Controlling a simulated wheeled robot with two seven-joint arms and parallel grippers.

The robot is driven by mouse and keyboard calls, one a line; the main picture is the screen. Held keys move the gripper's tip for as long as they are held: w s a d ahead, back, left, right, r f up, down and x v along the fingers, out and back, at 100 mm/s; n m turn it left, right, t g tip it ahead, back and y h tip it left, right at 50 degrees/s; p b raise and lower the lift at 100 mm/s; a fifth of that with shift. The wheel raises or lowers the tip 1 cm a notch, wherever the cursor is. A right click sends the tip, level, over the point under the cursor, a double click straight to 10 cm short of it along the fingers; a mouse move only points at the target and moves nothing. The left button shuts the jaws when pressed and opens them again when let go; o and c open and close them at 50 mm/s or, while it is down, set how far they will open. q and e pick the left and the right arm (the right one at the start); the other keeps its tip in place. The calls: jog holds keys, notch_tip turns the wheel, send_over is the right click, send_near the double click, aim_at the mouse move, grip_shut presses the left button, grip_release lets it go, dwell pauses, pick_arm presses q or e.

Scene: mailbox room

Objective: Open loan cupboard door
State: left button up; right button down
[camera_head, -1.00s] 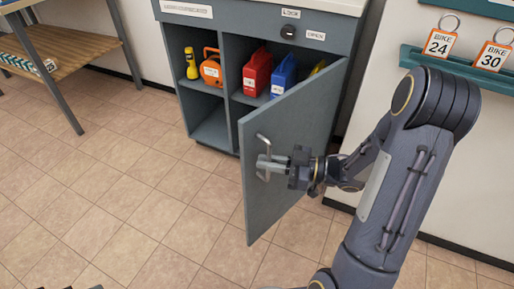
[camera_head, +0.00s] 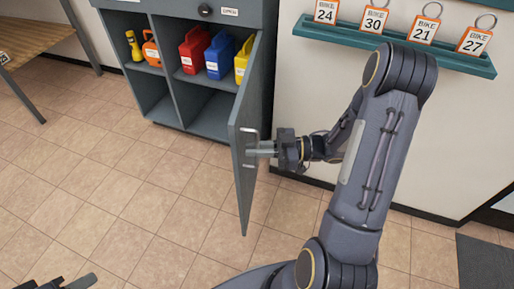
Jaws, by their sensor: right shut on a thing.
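The loan cupboard (camera_head: 166,111) stands against the wall with its interior exposed. Its grey door (camera_head: 248,118) is swung wide open, hinged on the right and seen nearly edge-on. My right gripper (camera_head: 262,149) is at the door's handle (camera_head: 249,138), a metal bar near the free edge, and is shut on it. My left gripper (camera_head: 80,284) shows only in part at the bottom left edge, too cut off to tell its state.
In the cupboard stand a yellow torch (camera_head: 134,46), an orange case (camera_head: 152,52), and red (camera_head: 193,50), blue (camera_head: 219,56) and yellow (camera_head: 243,59) containers. A teal rack (camera_head: 394,44) with bike tags hangs at right. A wooden table (camera_head: 36,40) stands far left. The tiled floor is clear.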

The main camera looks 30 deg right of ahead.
dwell(0.3)
jog(key=c, duration=1.6)
grip_release()
jog(key=shift+c, duration=0.2)
jog(key=shift+d, duration=0.15)
jog(key=p+v, duration=0.1)
jog(key=v, duration=0.6)
jog(key=shift+s+d+p, duration=0.2)
jog(key=shift+d+p, duration=0.05)
jog(key=shift+p, duration=0.05)
jog(key=shift+w, duration=0.1)
